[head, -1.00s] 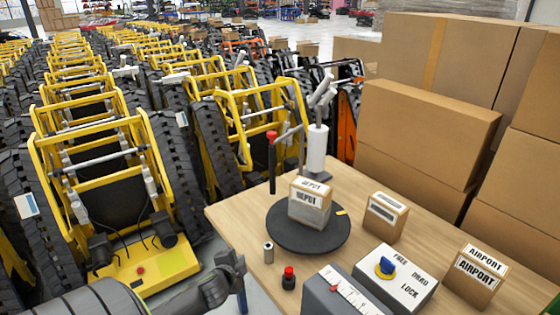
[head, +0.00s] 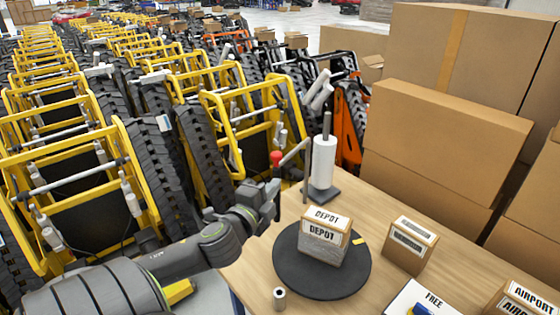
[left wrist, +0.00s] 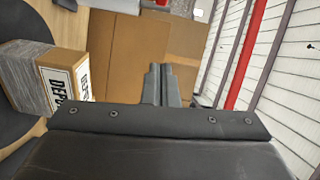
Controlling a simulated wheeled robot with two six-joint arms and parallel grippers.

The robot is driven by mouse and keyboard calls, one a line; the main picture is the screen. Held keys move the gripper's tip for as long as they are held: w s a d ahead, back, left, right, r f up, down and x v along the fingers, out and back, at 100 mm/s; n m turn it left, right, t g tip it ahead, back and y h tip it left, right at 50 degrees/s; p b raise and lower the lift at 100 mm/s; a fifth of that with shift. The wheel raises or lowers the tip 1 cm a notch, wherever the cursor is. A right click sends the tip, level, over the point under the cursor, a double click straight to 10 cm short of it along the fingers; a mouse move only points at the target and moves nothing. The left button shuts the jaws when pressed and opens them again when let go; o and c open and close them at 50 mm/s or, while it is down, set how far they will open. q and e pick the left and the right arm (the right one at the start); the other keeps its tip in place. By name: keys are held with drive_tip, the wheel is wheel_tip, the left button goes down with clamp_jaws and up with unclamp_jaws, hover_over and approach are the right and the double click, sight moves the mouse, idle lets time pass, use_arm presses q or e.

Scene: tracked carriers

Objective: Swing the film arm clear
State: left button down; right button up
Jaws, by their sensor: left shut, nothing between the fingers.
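The film arm (head: 293,153) is a thin grey bar with a red knob (head: 276,158) at its left end. It is beside the upright white film roll (head: 324,162) on a grey stand at the table's far left corner. My left gripper (head: 274,190) is shut and empty, just below the red knob; I cannot tell whether it touches the film arm. Its closed fingers also show in the left wrist view (left wrist: 159,86). A wrapped box marked DEPOT (head: 324,241) sits on a black round turntable (head: 292,275); the box also shows in the left wrist view (left wrist: 62,75). My right gripper is out of view.
A smaller labelled box (head: 410,245), a metal cylinder (head: 279,297), a FREE panel (head: 432,297) and an AIRPORT box (head: 520,300) stand on the wooden table (head: 375,208). Large cartons (head: 440,130) rise behind. Yellow tracked carriers (head: 60,180) fill the left.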

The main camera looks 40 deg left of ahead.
sight(279, 163)
use_arm(q)
drive_tip(key=w+a+p, duration=0.1)
drive_tip(key=w+a, duration=0.1)
drive_tip(key=w, duration=0.1)
drive_tip(key=w+a+p, duration=0.1)
drive_tip(key=w+a, duration=0.1)
drive_tip(key=w, duration=0.1)
drive_tip(key=w+a+f+p, duration=0.1)
drive_tip(key=w+a+p, duration=0.1)
drive_tip(key=w+a, duration=0.1)
drive_tip(key=shift+w, duration=0.2)
drive_tip(key=shift+d, duration=0.1)
idle(0.5)
